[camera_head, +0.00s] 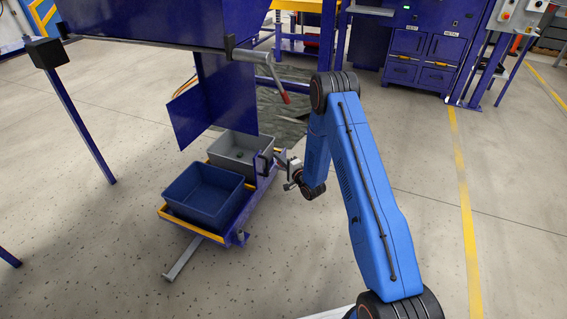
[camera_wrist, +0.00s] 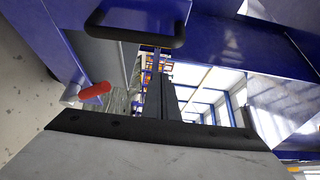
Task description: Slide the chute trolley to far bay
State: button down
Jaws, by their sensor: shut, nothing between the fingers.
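The chute trolley (camera_head: 237,238) is a low purple frame with yellow edges. It carries a blue bin (camera_head: 203,195) in front and a grey bin (camera_head: 237,150) behind. A black handle (camera_head: 265,163) stands on an upright plate at its right side. A black handle also shows at the top of the wrist view (camera_wrist: 135,38). My gripper (camera_head: 281,160) is shut and empty, close to the right of the trolley's handle. I cannot tell whether it touches the handle. In the wrist view my closed fingers (camera_wrist: 161,95) point up towards that handle.
A purple chute plate (camera_head: 212,105) hangs just above the trolley's back. A red-tipped lever (camera_head: 284,97) hangs from the overhead frame; a red grip shows in the wrist view (camera_wrist: 96,90). A purple post (camera_head: 85,135) stands at left. Open floor lies in front and right.

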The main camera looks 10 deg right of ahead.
jog(key=shift+s+a, duration=1.3)
jog(key=shift+a, duration=0.2)
jog(key=shift+a, duration=0.1)
